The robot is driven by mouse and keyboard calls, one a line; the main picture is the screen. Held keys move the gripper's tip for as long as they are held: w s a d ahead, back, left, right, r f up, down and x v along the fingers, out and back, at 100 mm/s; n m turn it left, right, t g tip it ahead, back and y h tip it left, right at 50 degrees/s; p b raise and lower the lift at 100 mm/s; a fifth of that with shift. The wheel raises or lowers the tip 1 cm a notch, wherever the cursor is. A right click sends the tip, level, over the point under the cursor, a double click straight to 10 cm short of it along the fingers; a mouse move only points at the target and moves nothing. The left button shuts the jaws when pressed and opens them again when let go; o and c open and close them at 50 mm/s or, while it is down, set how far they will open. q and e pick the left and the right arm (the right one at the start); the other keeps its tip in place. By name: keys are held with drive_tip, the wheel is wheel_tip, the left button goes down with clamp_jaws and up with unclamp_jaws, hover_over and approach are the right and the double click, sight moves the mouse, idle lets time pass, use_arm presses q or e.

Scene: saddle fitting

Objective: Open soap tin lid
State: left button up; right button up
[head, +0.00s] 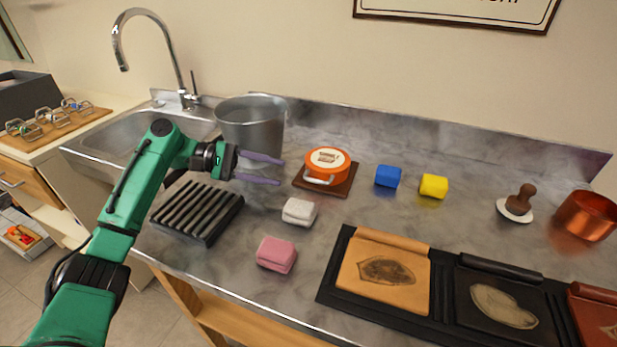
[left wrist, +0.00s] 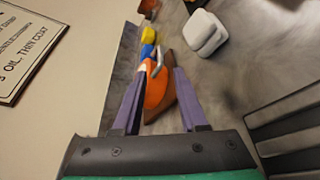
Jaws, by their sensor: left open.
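The soap tin (head: 326,163) is round and orange, with a pale label on its lid and a light metal handle (head: 318,181) at its front. It sits on a brown board (head: 341,187) on the counter. The lid appears shut. My left gripper (head: 281,172) is open and empty, to the left of the tin, with its purple fingers pointing at it. In the left wrist view the orange tin (left wrist: 155,88) shows between the two fingers, beyond their tips, partly hidden by them. My right gripper is not in view.
A grey bucket (head: 251,128) stands behind my left gripper, and a dark slatted rack (head: 197,212) lies in front of it. White (head: 300,211), pink (head: 276,254), blue (head: 388,176) and yellow (head: 433,186) blocks surround the tin. Leather pieces lie on a black tray (head: 339,289).

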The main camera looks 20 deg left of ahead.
sight(309, 179)
use_arm(q)
drive_tip(key=p+x, duration=0.1)
drive_tip(key=x, duration=0.8)
drive_tip(key=shift+w+a, duration=0.1)
drive_tip(key=shift+w, duration=0.1)
drive_tip(key=shift+f, duration=0.1)
clamp_jaws()
drive_tip(key=shift+f, duration=0.25)
idle(0.5)
